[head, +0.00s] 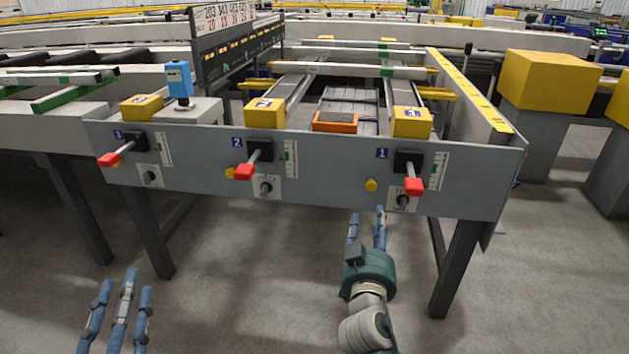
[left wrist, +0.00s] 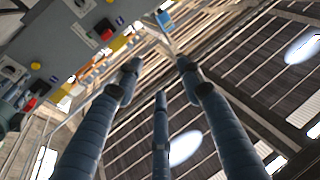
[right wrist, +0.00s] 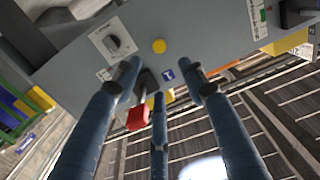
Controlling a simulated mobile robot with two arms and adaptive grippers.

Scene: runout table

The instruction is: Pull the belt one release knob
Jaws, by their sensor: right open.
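The grey front panel (head: 320,185) has three stations; station 1, with a blue label (head: 382,153), is at the right. A small yellow knob (head: 371,185) is left of its black rotary switch (head: 402,201) and red-handled lever (head: 414,186). The right wrist view shows the yellow knob (right wrist: 158,46), rotary switch (right wrist: 113,43) and red handle (right wrist: 138,117). My right gripper (head: 366,214) is open and empty, its fingertips just below the yellow knob in the head view; contact cannot be told. My left gripper (head: 127,281) is open and empty, low at the left, away from the panel.
Stations 2 and 3 have red levers (head: 245,171) (head: 109,159) and rotary switches. Yellow blocks (head: 411,122) and an orange box (head: 335,122) sit behind the panel. A dark table leg (head: 456,265) stands right of my right arm. The floor in front is clear.

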